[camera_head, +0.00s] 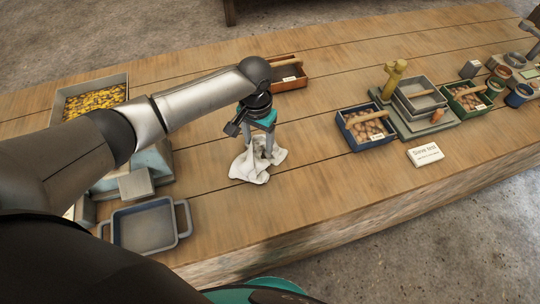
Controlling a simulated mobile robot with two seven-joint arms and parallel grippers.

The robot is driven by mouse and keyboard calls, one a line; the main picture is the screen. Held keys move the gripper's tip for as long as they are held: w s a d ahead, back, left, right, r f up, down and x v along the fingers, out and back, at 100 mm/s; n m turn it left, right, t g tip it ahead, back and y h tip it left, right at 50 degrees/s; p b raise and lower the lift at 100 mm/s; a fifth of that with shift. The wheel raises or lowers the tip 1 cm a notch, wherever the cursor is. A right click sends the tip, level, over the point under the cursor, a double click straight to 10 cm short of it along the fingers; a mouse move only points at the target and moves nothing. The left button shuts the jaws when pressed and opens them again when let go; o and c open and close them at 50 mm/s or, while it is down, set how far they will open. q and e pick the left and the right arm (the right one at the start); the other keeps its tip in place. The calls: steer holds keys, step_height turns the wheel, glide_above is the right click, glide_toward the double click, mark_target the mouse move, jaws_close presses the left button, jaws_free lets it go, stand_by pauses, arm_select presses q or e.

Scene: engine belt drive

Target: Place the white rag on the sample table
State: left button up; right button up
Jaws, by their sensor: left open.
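The white rag (248,169) lies crumpled on the wooden sample table (310,190), near the middle of its front half. My left gripper (261,152) points down right over the rag, its fingers apart and their tips at or just above the cloth. Whether the tips touch the cloth is hard to tell. The gripper hides part of the rag's upper side. My right gripper does not show.
A blue-grey tray with handles (146,226) stands front left, and a bin of yellow pieces (95,98) behind it. A red-brown box (290,80) stands behind the gripper. Right are a blue box (366,130), a sign (425,154) and a sieve stand (418,105). The table's front edge is close.

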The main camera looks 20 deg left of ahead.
arm_select(q)
steer(key=shift+o, duration=1.3)
step_height(320, 180, up, 15)
steer(key=p, duration=0.4)
steer(key=shift+r, duration=0.15)
